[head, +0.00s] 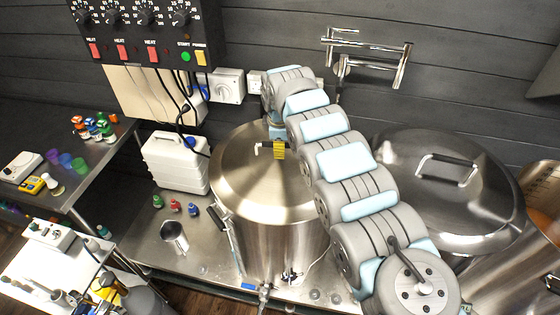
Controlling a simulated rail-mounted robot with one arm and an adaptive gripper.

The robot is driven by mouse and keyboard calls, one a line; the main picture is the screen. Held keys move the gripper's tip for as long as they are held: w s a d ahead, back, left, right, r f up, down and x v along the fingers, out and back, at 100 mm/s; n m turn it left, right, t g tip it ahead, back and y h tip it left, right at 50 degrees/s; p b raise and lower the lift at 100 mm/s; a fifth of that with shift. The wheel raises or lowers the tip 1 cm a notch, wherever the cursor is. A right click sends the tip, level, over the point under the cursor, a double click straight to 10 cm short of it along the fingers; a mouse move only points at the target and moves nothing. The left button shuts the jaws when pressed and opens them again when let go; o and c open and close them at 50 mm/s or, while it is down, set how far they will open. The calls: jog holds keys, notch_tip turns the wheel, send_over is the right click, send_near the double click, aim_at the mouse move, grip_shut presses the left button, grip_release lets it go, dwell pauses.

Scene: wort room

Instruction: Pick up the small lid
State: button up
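The small lid (245,180) is a round, shiny metal lid lying flat on the tall steel pot (265,240) in the middle of the head view. The end of its handle (260,148) shows near the lid's centre. My arm reaches from the lower right up and over the pot and bends down towards the handle. A yellow and black piece at my gripper (279,150) is right at the handle. The arm covers the lid's right side and most of the gripper. I cannot tell whether the fingers are open or closed around the handle.
A larger lid (400,200) with its own handle covers the pot at the right. A control box (140,35) with cables hangs at the upper left. White canisters (175,165), a metal cup (174,236) and small coloured bottles (175,206) stand left of the pot.

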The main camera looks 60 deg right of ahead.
jog(key=shift+f, duration=0.25)
dwell(0.4)
grip_shut()
